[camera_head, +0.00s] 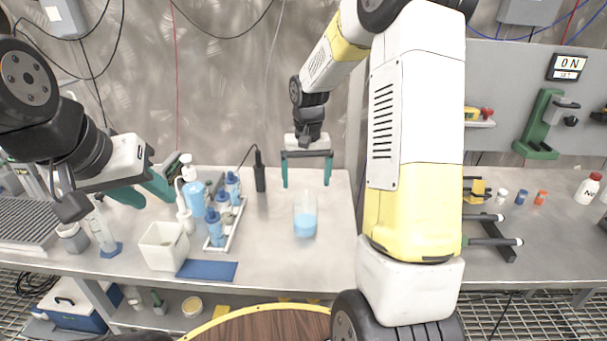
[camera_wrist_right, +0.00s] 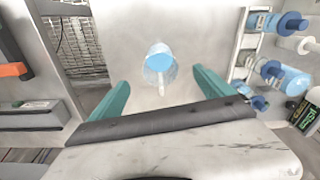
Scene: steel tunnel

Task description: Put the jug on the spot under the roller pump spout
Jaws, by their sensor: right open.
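The jug (camera_head: 305,222) is clear with light blue liquid and stands upright on the steel bench, right of the bottle rack. In the right wrist view the jug (camera_wrist_right: 159,66) shows between and beyond the fingertips, with its handle toward the gripper. My right gripper (camera_head: 306,180) is open and empty, above and behind the jug, and not touching it. My left gripper (camera_head: 143,192) has its teal fingers apart, with nothing seen between them, over the left of the bench near the bottles. I cannot make out the roller pump, its spout or the spot; my right arm hides part of the bench.
A white rack (camera_head: 231,230) with blue-capped bottles stands left of the jug. A white square bin (camera_head: 163,247) and a flat blue mat (camera_head: 207,270) lie near the front edge. A black handheld tool (camera_head: 260,174) stands behind. A green stand (camera_head: 540,128) is at far right.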

